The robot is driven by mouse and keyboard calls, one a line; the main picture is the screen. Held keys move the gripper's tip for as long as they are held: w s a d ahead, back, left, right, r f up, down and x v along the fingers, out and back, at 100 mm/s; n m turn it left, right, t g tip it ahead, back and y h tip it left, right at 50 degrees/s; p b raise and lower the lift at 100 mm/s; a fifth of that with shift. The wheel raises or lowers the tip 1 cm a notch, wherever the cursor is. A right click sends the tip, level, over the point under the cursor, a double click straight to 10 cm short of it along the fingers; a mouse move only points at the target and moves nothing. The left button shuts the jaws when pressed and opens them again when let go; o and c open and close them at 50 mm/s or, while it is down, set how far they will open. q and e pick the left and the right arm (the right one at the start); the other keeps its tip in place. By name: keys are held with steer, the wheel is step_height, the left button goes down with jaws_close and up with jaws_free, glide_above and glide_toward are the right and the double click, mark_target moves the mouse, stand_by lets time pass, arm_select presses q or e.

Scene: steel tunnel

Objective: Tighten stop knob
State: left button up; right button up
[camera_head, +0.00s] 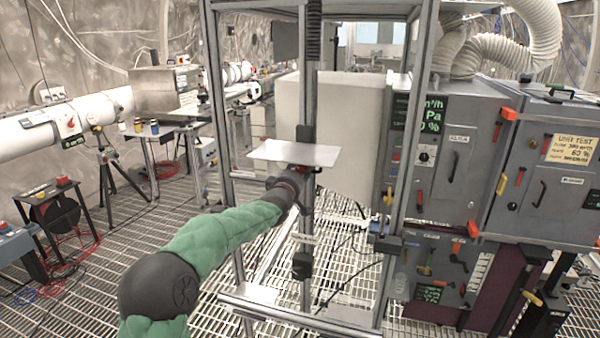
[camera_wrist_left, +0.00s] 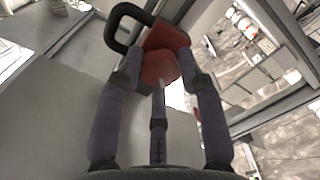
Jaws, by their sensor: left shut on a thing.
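The stop knob (camera_wrist_left: 158,68) is red and shows at the top middle of the left wrist view, beside a red block (camera_wrist_left: 168,36) and a black loop handle (camera_wrist_left: 112,30). My left gripper (camera_wrist_left: 161,78) has its grey fingers closed around the knob from below in that view. In the head view my left gripper (camera_head: 297,178) is at the vertical post, just under a flat white plate (camera_head: 293,152). The plate and gripper hide most of the knob there. My right gripper is in no view.
The post (camera_head: 306,215) stands inside a metal frame (camera_head: 213,100) with uprights on both sides. A large white box (camera_head: 345,120) is behind it. Grey cabinets (camera_head: 460,160) stand at the right.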

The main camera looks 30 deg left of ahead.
arm_select(q)
steer(key=shift+a, duration=0.25)
steer(key=o, duration=1.1)
steer(key=shift+o, duration=0.2)
steer(key=shift+s+a+f, duration=0.1)
steer(key=v, duration=1.2)
